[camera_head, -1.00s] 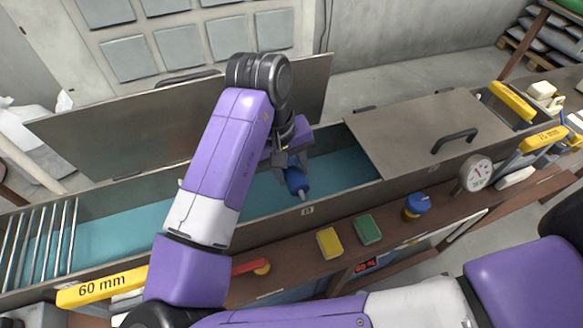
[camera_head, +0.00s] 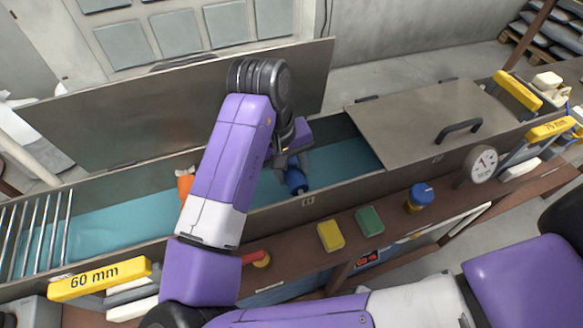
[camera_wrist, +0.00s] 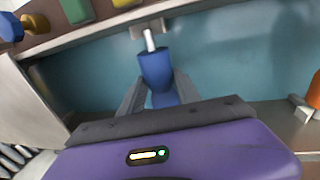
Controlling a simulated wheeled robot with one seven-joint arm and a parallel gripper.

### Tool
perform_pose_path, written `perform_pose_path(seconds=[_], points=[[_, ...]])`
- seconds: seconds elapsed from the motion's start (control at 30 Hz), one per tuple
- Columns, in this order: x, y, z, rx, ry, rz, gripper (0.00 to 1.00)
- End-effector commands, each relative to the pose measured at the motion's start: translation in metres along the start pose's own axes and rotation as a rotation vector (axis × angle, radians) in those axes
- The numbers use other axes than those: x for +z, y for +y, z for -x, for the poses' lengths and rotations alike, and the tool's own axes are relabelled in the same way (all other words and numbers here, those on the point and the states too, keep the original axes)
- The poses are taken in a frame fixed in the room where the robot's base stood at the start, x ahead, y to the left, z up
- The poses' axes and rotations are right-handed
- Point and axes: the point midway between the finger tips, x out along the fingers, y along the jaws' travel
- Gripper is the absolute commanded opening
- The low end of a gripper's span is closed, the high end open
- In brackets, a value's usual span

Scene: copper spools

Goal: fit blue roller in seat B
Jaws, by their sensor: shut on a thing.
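The blue roller (camera_head: 296,181) is in my gripper (camera_head: 290,166), over the near side of the trough with the teal floor. In the wrist view the blue roller (camera_wrist: 155,68) sits between the two grey fingers of my gripper (camera_wrist: 158,92). Its pale shaft end points at a small grey bracket (camera_wrist: 137,32) on the trough wall. The shaft end looks close to the bracket; I cannot tell whether they touch. A small plate (camera_head: 308,201) marks the near rim there, its letter too small to read. The roller's other end is hidden by my gripper.
An orange roller (camera_head: 185,183) is in the trough to the left, partly behind my arm. A raised metal cover (camera_head: 120,120) stands behind the trough; a flat cover (camera_head: 410,125) closes its right part. Yellow and green blocks (camera_head: 369,220) lie on the front ledge.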

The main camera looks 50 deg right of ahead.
Motion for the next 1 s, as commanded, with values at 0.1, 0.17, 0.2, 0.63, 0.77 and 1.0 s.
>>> perform_pose_path(seconds=[0.1, 0.17, 0.2, 0.63, 0.77, 1.0], points=[[-0.0001, 0.0, 0.0, 0.0, 0.001, 0.0, 0.0], [-0.0001, 0.0, -0.0003, 0.0, 0.0, 0.0, 0.0], [-0.0001, -0.0001, -0.0007, 0.0, 0.0, 0.0, 0.0], [0.0, -0.0008, -0.0045, 0.0, 0.0, 0.0, 0.0], [0.0, -0.0011, -0.0057, 0.0, 0.0, 0.0, 0.0], [0.0, -0.0011, -0.0055, 0.0, 0.0, 0.0, 0.65]])
